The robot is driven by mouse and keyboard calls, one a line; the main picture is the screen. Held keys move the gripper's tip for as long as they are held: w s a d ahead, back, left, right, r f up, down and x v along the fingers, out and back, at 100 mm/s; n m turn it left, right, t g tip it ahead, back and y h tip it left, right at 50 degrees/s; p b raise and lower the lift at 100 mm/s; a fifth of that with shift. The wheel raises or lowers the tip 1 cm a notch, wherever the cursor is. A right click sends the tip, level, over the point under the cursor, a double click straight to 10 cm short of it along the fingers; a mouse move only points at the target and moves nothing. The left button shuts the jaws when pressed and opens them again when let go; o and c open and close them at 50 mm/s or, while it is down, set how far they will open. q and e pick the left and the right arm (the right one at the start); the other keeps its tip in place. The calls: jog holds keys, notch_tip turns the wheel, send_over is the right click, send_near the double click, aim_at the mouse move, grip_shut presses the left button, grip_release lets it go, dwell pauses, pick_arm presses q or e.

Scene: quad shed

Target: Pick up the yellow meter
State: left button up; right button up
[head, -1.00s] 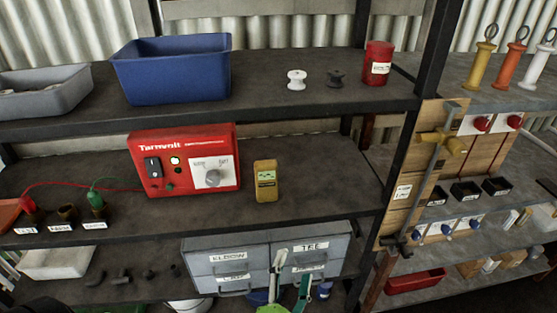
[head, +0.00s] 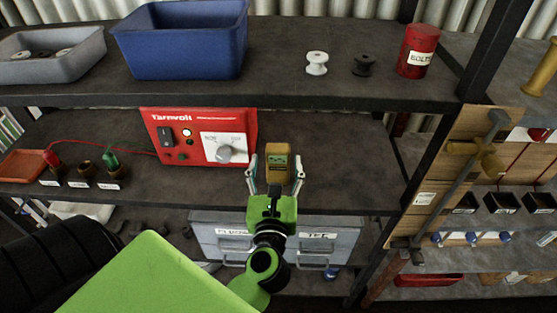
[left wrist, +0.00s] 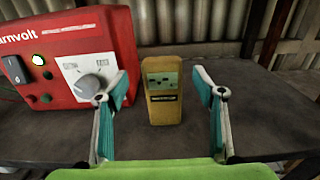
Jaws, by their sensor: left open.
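The yellow meter (head: 278,163) stands upright on the middle shelf, just right of the red power unit. In the left wrist view the meter (left wrist: 162,92) is near the centre, its greenish display facing me. My left gripper (head: 271,172) is open in front of the meter. In the left wrist view the left gripper's (left wrist: 162,97) two teal-padded fingers are spread, one on each side of the meter in the picture. Neither finger appears to touch it. My right gripper is not in view.
The red power unit (head: 200,136) stands close on the left. The upper shelf (head: 290,93) runs above, carrying a blue bin (head: 182,45) and a red tin (head: 417,52). Grey drawers (head: 335,237) sit below. The middle shelf right of the meter (head: 350,175) is clear.

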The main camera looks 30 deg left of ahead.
aim_at(278, 155)
pick_arm(q)
jog(key=shift+w+a+r+p, duration=0.15)
jog(key=shift+w+p, duration=0.15)
jog(key=shift+w, duration=0.05)
jog(key=shift+w+a+r+p, duration=0.1)
jog(key=shift+w+a+p, duration=0.05)
jog(key=shift+w+p, duration=0.15)
jog(key=x, duration=0.2)
jog(key=p+x, duration=0.1)
jog(key=shift+w+f, duration=0.3)
jog(key=shift+w, duration=0.05)
jog(key=shift+w+a, duration=0.15)
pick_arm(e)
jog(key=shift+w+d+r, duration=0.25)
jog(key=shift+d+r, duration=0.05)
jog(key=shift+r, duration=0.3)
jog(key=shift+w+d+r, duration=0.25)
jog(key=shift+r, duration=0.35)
pick_arm(q)
jog(key=c, duration=1.6)
jog(key=shift+c, duration=0.5)
jog(key=shift+r, duration=0.1)
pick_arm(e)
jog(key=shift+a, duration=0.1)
